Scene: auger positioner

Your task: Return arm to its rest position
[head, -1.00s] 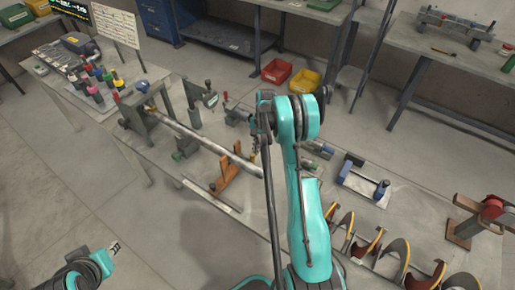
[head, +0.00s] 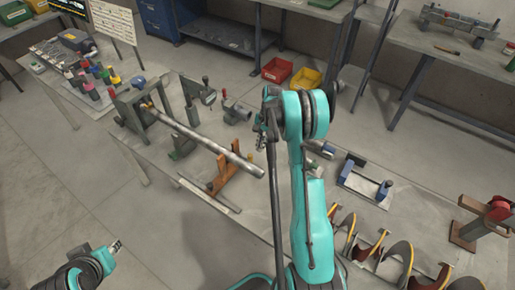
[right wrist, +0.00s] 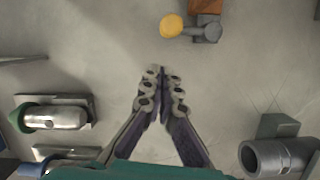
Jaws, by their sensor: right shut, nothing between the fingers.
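My right arm reaches in from the bottom in the head view, with its teal links upright. My right gripper (head: 262,140) is partly hidden by its own arm and hangs over the bench, right of the shaft's free end. The right wrist view shows the same gripper (right wrist: 161,80), fingertips together and empty, over bare bench top. My left gripper (head: 116,246) is at the lower left, clear of the bench; its finger gap is too small to judge. A long metal shaft (head: 205,139) runs from a grey-green stand (head: 130,112) across an orange support (head: 222,178).
Dark auger flights (head: 372,245) stand along the front right bench edge. A blue-ended fixture (head: 365,182) lies right of my arm. The right wrist view shows a yellow knob (right wrist: 172,26), a green-ended cylinder (right wrist: 53,117) and a grey tube (right wrist: 275,158), all apart from the fingers.

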